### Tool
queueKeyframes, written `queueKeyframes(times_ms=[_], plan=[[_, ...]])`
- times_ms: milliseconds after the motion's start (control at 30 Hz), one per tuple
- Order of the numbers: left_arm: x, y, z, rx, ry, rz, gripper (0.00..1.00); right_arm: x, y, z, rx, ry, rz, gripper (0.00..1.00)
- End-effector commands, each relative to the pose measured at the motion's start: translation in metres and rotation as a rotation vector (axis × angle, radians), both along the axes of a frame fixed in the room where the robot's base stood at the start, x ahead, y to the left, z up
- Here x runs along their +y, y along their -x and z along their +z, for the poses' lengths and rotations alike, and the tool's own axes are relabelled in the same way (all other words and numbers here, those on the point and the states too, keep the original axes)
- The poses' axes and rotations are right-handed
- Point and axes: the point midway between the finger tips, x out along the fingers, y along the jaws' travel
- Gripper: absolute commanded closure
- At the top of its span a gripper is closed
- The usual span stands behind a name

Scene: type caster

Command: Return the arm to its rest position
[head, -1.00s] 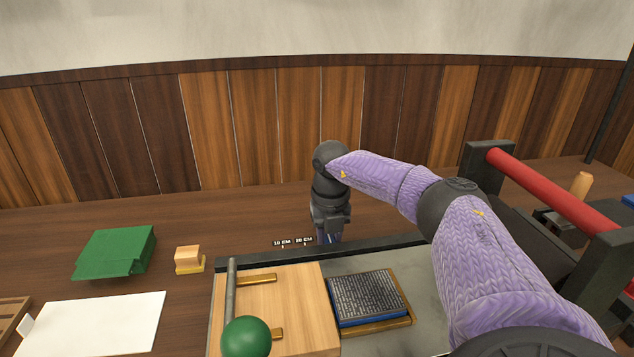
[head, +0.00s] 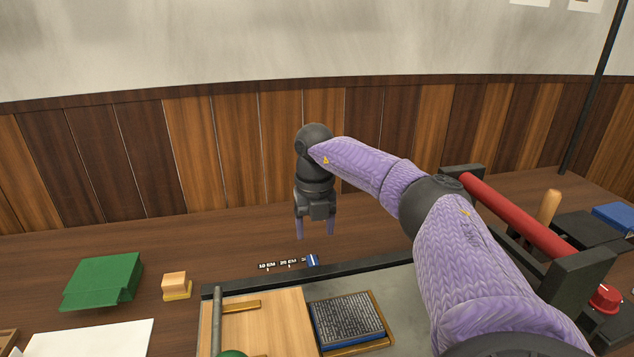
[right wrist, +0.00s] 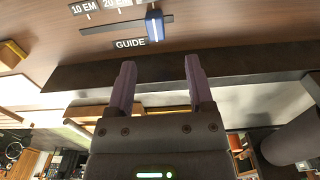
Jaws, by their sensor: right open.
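My right arm reaches in from the lower right in the head view. Its right gripper (head: 316,228) points down above the bench, behind the dark rear edge of the press bed, with its fingers apart and nothing between them. In the right wrist view its two purple fingers (right wrist: 158,88) are also apart and empty. A small blue slider (head: 313,260) sits at the right end of the scale marks, below the gripper and apart from it. The slider also shows in the right wrist view (right wrist: 154,26), beyond the fingertips and above the GUIDE label. My left gripper is not in view.
A framed type block (head: 347,320) and a wooden board (head: 270,318) lie on the press bed. A red roller bar (head: 515,215) stands at the right. A green box (head: 103,280), a small wooden block (head: 175,283) and white paper (head: 90,340) are at the left. The back bench is mostly clear.

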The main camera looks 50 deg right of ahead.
Motion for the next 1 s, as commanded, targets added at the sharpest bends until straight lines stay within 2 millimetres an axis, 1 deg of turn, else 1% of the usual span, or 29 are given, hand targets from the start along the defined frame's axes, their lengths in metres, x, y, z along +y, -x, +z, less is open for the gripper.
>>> queueKeyframes(times_ms=[33,100,533,567,600,633,667,700,800,900,1000], plan=[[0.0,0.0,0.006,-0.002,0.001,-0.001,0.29,0.0,0.0,0.012,-0.004,0.0,0.0,0.32],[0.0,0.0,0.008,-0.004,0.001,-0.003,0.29,0.0,0.0,0.018,-0.002,-0.001,0.0,0.32],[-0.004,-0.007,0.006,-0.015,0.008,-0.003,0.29,0.0,0.0,0.019,0.001,-0.001,0.0,0.32],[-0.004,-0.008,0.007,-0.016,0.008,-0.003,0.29,0.0,0.0,0.019,0.0,0.0,0.0,0.32],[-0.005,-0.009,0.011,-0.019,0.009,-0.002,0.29,0.0,0.0,0.024,-0.002,-0.001,0.0,0.32],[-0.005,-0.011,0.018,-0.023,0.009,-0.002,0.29,0.0,0.0,0.032,-0.006,0.0,0.0,0.32],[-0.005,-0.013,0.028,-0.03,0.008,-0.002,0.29,0.0,0.001,0.045,-0.011,0.0,0.0,0.32],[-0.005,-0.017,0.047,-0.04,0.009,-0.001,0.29,0.0,0.002,0.067,-0.019,-0.001,0.0,0.32],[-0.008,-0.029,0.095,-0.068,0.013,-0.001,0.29,0.0,0.003,0.123,-0.038,0.0,0.0,0.32],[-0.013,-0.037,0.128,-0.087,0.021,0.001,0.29,0.0,0.004,0.159,-0.049,-0.001,0.0,0.32],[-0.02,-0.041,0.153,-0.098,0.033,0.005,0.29,0.0,0.005,0.187,-0.055,0.0,0.0,0.32]])
